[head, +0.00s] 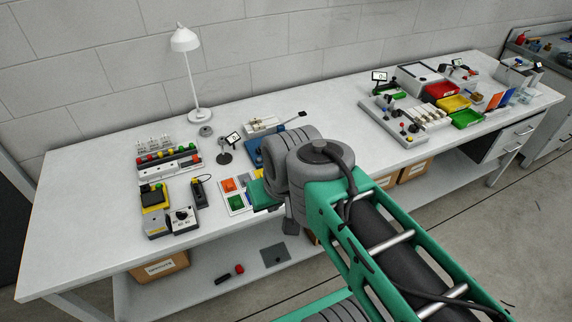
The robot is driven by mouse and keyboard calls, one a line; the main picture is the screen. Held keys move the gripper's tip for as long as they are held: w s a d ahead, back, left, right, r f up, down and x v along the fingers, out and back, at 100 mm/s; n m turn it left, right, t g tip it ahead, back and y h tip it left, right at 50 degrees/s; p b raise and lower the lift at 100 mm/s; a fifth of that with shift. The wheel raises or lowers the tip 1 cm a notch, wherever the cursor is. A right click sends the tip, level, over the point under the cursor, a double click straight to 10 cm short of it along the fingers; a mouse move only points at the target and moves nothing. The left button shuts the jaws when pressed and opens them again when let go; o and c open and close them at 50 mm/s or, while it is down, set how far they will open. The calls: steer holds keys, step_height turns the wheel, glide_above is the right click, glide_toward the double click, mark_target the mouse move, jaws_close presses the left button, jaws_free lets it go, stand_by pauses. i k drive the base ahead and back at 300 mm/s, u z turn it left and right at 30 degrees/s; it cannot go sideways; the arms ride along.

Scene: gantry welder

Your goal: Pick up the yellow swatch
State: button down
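A white card (225,206) lies on the workbench left of my arm, bearing small coloured squares: an orange-red one (229,185) and a green one (236,202). A small patch of yellow (257,173) shows at the card's right, beside my arm; it looks like the yellow swatch, mostly hidden. My gripper (290,226) hangs by the bench's front edge, right of the card and largely behind my own wrist. Its fingers are not clear, so I cannot tell whether it is open or holds anything.
Left of the card stand a yellow-and-black box (154,198) and a grey dial box (182,219). A small display on a stand (226,148) and a white lamp (190,75) are behind. Red (440,92) and green bins (467,118) stand far right. The bench's left front is clear.

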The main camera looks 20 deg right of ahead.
mark_target(259, 173)
steer(key=u, duration=0.05)
steer(key=k, duration=0.35)
steer(key=z, duration=0.6)
steer(key=i, duration=0.45)
steer(key=u, duration=1.55)
steer(key=i, duration=0.7)
steer(key=u, duration=1)
